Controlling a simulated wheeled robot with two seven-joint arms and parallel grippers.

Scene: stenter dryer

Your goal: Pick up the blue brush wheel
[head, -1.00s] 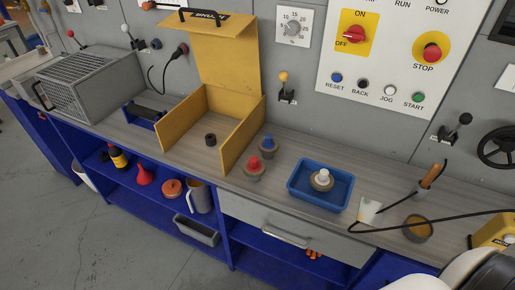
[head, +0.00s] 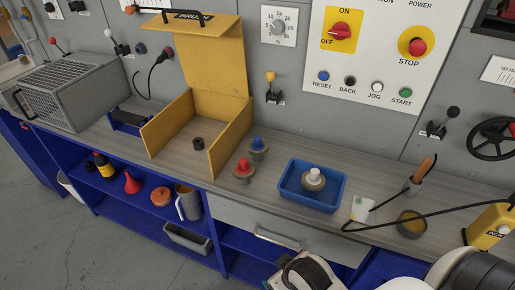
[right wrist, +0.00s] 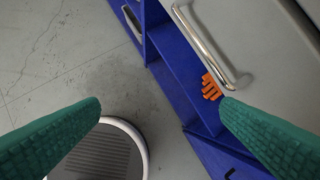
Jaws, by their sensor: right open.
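The blue brush wheel (head: 258,148) has a blue knob on a grey-brown round base. It stands upright on the wooden bench top, right of the yellow box and just behind the red-knobbed wheel (head: 244,171). A similar white-knobbed wheel (head: 313,180) sits in the blue tray (head: 333,204). My right gripper (right wrist: 160,102) is open and empty, its green fingers wide apart in the right wrist view. It is over the floor and lower shelf, away from the wheel. My right arm shows at the bottom right of the head view. My left gripper is out of view.
The open yellow box (head: 231,142) holds a small dark ring (head: 198,143). A drawer (head: 262,228) with a metal handle is under the bench top. The wall panel rises close behind the bench.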

